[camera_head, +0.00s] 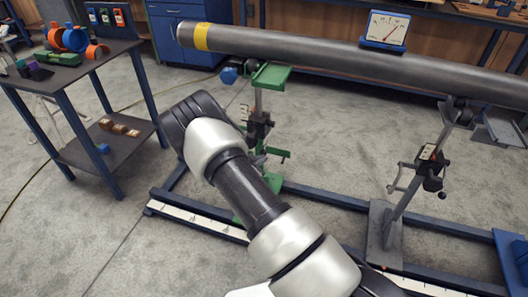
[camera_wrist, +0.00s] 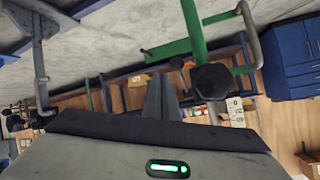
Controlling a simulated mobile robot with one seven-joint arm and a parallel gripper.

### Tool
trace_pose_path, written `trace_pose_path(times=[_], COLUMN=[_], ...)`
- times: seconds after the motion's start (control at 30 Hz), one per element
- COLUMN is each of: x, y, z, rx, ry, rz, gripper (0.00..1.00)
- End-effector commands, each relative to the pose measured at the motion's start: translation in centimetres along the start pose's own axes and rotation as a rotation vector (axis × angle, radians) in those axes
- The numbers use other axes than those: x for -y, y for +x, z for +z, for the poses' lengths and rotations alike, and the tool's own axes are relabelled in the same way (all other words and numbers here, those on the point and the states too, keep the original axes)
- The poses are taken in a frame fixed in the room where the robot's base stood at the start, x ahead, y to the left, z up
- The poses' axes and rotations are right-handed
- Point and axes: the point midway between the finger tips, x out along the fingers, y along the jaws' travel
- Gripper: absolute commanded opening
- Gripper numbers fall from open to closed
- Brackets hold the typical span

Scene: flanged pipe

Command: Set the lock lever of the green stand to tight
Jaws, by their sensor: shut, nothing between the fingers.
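The green stand (camera_head: 270,76) holds up the left part of the pipe in the head view; its dark clamp body (camera_head: 260,124) sits midway up the post. A green bar (camera_head: 277,152) sticks out to the right below the clamp. In the wrist view, the green post (camera_wrist: 194,32) meets a black knob (camera_wrist: 211,81), with a green side bar (camera_wrist: 172,49) and a bent grey handle (camera_wrist: 249,35). I cannot tell for certain which part is the lock lever or its setting. My gripper (camera_wrist: 161,98) is shut and empty, appearing left of the knob; contact is unclear. Its fingertips are hidden in the head view.
A blue-framed side table (camera_head: 75,70) stands left. Blue floor rails (camera_head: 330,198) run below. Floor between table and stand is open.

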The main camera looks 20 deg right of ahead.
Motion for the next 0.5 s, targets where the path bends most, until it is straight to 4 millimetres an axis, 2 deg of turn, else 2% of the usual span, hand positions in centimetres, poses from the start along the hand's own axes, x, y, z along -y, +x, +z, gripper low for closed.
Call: trace_pose_path(times=[0.03, 0.2, 0.5], x=[-0.3, -1.0, -1.5], y=[-0.8, -2.4, -3.1], z=[0.9, 2.9, 3.9], rx=[0.003, 0.001, 0.001], ry=[-0.005, -0.001, 0.001], rz=[0.0, -0.001, 0.0], gripper=[0.0, 0.0, 0.0])
